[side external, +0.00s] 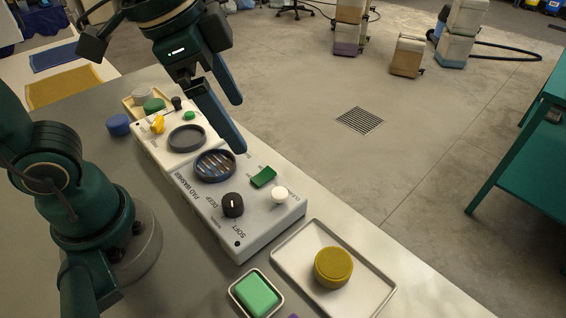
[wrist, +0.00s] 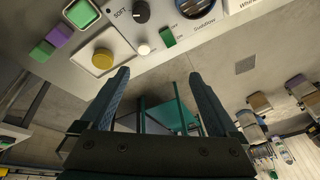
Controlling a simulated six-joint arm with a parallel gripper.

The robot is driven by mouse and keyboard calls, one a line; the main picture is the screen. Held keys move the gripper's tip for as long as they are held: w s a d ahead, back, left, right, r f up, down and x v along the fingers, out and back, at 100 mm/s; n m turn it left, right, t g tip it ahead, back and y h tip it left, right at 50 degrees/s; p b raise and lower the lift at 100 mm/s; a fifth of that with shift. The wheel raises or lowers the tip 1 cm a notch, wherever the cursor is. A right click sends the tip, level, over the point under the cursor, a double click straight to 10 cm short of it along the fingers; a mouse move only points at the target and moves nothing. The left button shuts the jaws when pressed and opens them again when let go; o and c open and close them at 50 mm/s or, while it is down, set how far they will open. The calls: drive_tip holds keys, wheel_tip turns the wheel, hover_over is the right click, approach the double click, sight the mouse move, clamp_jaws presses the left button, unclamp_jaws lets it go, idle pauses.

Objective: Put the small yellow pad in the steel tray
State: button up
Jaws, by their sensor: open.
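A round yellow pad (side external: 333,267) lies flat in a shallow pale grey tray (side external: 290,270) at the front right of the bench, which looks like the steel tray. In the wrist view, the yellow pad (wrist: 103,58) is in the same tray (wrist: 126,52), left of my fingers. My gripper (side external: 238,125) is open and empty, above the far half of the pad washer (side external: 235,225) and well away from the pad. Its two spread fingers (wrist: 159,73) also show in the wrist view.
The washer's top has a black knob (side external: 232,204), a white knob (side external: 280,195) and round wells. A small dish (side external: 235,291) holds a green block. A blue pad (side external: 118,124) and a tray with grey and green pads (side external: 153,104) stand at the far end. Open floor lies right.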

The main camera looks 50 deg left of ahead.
drive_tip(key=s+a+f+n+t, duration=0.1)
drive_tip(key=s+a+f+n, duration=0.2)
drive_tip(key=n, duration=0.4)
drive_tip(key=shift+s+a+f+t+y, duration=0.15)
drive_tip(key=shift+s+a+t+y, duration=0.25)
drive_tip(key=shift+s+a, duration=0.4)
drive_tip(key=shift+w+a, duration=0.1)
drive_tip(key=shift+w, duration=0.05)
